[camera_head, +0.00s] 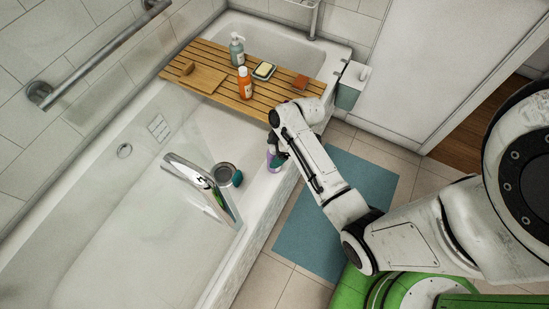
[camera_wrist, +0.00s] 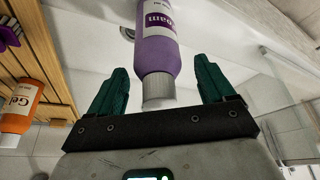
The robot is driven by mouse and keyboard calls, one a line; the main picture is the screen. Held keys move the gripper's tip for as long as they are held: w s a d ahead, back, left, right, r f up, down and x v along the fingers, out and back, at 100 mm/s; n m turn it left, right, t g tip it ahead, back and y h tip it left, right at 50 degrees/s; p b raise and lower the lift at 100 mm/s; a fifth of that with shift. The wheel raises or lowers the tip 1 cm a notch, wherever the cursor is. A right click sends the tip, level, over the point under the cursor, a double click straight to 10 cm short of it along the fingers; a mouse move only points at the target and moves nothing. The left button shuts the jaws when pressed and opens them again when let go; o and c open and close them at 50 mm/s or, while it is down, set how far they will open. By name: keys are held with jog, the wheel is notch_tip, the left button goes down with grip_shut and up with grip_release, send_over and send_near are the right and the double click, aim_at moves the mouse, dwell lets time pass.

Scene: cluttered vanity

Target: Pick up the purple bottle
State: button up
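The purple bottle (camera_head: 271,161) stands on the near rim of the bathtub in the head view, partly hidden by my arm. In the wrist view the purple bottle (camera_wrist: 158,42) has a white label and a pale grey cap, and the cap end points toward my gripper. My gripper (camera_wrist: 160,70) is open, with one teal finger on each side of the bottle's cap end. A gap shows on both sides, so neither finger appears to touch it. In the head view my gripper is at the bottle, mostly hidden by my wrist.
A metal faucet (camera_head: 203,181) and a round grey container (camera_head: 224,172) are to the left on the tub rim. A wooden rack (camera_head: 213,66) across the tub holds an orange bottle (camera_head: 245,84), a pump bottle (camera_head: 237,50) and a soap dish (camera_head: 264,71). A blue mat (camera_head: 340,205) lies on the floor.

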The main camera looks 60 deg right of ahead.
grip_shut()
dwell(0.6)
jog(key=shift+r, duration=0.1)
